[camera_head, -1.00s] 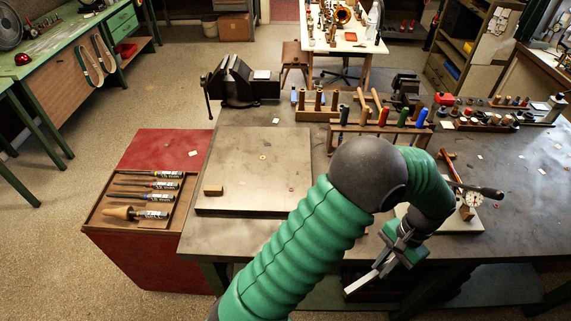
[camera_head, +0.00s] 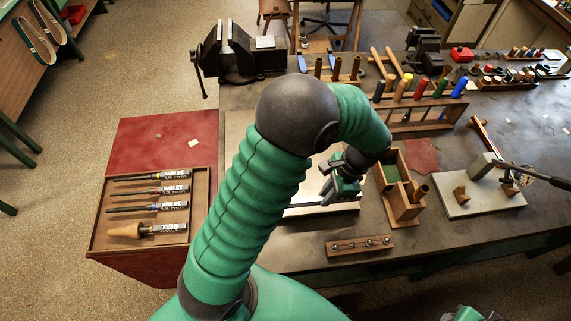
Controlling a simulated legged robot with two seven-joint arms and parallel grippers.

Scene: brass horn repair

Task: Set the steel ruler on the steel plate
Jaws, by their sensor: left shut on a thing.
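My left gripper (camera_head: 336,188) is shut on the steel ruler and is over the right front part of the steel plate. The ruler is mostly hidden by the gripper and glare, so I cannot tell whether it touches the plate. The steel plate (camera_head: 238,128) lies flat on the bench. My left arm covers much of its middle, and its front edge shows below the gripper. My right gripper does not show.
A wooden box (camera_head: 405,213) stands right of the gripper, and a low wooden strip with metal studs (camera_head: 360,245) lies in front. A screwdriver tray (camera_head: 97,231) is at left, a vise (camera_head: 236,58) behind, and a pale block with a gauge (camera_head: 465,207) at right.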

